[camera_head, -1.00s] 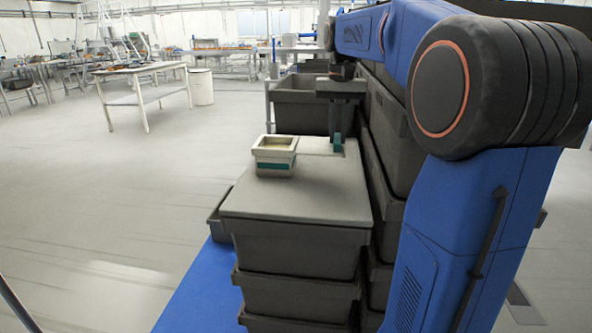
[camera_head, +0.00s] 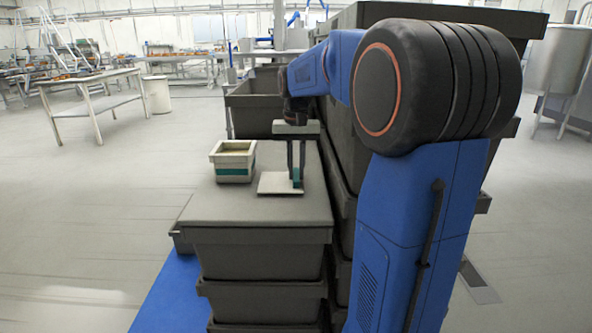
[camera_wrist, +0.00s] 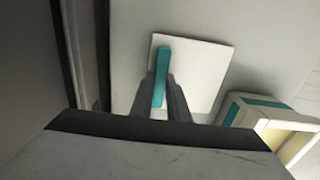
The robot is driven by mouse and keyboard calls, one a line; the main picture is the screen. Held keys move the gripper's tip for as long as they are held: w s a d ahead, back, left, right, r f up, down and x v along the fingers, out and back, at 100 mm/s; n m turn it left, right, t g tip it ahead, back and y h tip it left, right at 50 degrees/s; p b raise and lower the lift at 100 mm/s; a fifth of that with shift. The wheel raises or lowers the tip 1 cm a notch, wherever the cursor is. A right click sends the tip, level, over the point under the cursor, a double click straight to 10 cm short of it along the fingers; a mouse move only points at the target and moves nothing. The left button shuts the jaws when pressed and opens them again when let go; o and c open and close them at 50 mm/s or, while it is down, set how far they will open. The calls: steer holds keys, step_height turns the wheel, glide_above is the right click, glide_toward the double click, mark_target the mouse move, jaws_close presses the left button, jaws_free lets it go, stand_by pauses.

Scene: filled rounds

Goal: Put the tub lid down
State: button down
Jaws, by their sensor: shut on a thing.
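The tub lid (camera_head: 270,184) is a thin pale square plate with an upright teal handle (camera_head: 297,177). It is at or just above the grey top of the crate stack; I cannot tell whether it touches. My gripper (camera_head: 296,172) points down and is shut on the teal handle. In the wrist view the fingers (camera_wrist: 160,90) pinch the handle near one side of the lid (camera_wrist: 205,75). The tub (camera_head: 233,168), pale with a teal band, stands open to the left of the lid, with a small gap. It also shows in the wrist view (camera_wrist: 241,113).
The grey crate top (camera_head: 240,208) has bare room in front of the tub and lid. A taller stack of dark crates (camera_head: 340,180) rises close on the right. An open grey bin (camera_head: 255,112) stands behind. A white table (camera_head: 95,97) is far left.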

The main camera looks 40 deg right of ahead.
steer(key=shift+f, duration=0.1)
steer(key=c, duration=1.7)
jaws_free()
step_height(320, 180, up, 12)
steer(key=shift+r, duration=0.1)
